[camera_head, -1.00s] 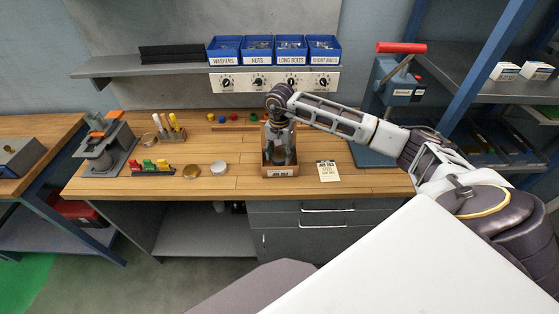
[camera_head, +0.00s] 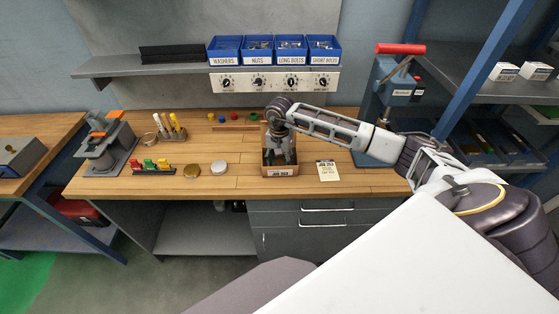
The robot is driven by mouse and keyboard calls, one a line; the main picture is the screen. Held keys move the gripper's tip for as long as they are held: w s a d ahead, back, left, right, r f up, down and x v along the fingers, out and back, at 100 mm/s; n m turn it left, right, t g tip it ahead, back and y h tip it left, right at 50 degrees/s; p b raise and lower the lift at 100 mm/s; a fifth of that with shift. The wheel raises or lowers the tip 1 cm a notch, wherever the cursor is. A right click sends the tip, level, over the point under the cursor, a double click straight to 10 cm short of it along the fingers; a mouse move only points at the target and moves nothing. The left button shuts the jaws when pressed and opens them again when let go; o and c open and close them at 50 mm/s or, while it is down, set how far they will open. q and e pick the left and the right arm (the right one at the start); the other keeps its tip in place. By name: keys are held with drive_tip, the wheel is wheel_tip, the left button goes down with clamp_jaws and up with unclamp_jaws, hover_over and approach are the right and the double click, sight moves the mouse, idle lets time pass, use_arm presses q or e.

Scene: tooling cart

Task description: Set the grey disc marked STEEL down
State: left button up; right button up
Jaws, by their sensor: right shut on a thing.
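My right gripper (camera_head: 280,158) reaches down from above into the wooden job box (camera_head: 281,172), which has a label on its front and stands near the bench's front edge. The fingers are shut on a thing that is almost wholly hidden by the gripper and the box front. I take it to be the grey disc marked STEEL, but no marking can be read. A silver-grey disc (camera_head: 219,168) and a brass-coloured disc (camera_head: 192,173) lie on the bench left of the box. My left gripper is not in view.
A printed card (camera_head: 327,170) lies right of the box. A rack of coloured pieces (camera_head: 153,168), a pen holder (camera_head: 171,132) and a grey fixture (camera_head: 103,148) stand at left. A press with a red handle (camera_head: 400,48) stands at right. Blue bins (camera_head: 258,47) line the shelf above.

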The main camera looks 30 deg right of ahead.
sight(280, 163)
drive_tip(key=shift+f, duration=0.1)
drive_tip(key=o, duration=1.1)
drive_tip(key=shift+c, duration=0.2)
wheel_tip(280, 163, up, 12)
drive_tip(key=b, duration=0.2)
